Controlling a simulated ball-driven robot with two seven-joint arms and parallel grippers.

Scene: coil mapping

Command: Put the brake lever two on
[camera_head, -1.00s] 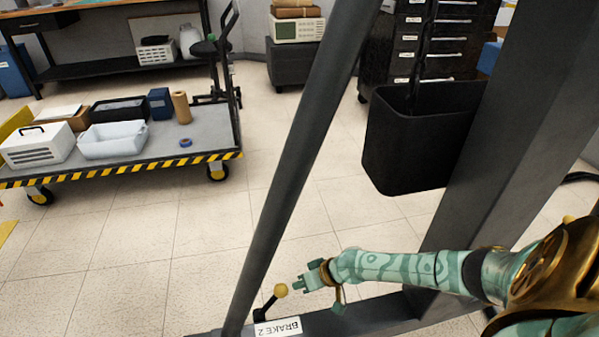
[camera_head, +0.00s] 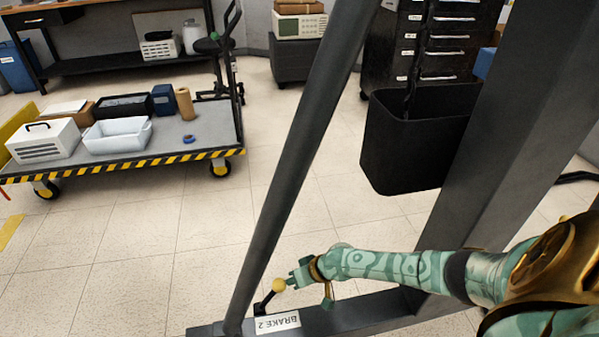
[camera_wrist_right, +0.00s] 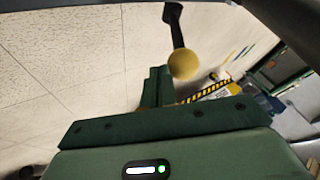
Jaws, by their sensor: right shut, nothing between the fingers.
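The brake lever two is a short black lever (camera_head: 264,300) with a yellow ball knob (camera_head: 278,285). It rises from a dark base beam, beside a white label (camera_head: 278,322) reading BRAKE 2. My right gripper (camera_head: 294,281) is shut and empty, its fingertips right beside the knob on its right. In the right wrist view the knob (camera_wrist_right: 183,64) shows just beyond the shut green fingers (camera_wrist_right: 157,88), with the black lever (camera_wrist_right: 174,26) above it. I cannot tell whether the fingers touch the knob. My left gripper is not in view.
A dark slanted post (camera_head: 300,150) rises just beside the lever. A black bin (camera_head: 415,145) and a thick grey upright (camera_head: 490,170) stand behind my right arm. A striped cart (camera_head: 185,130) with boxes stands at the left. Open tiled floor lies between.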

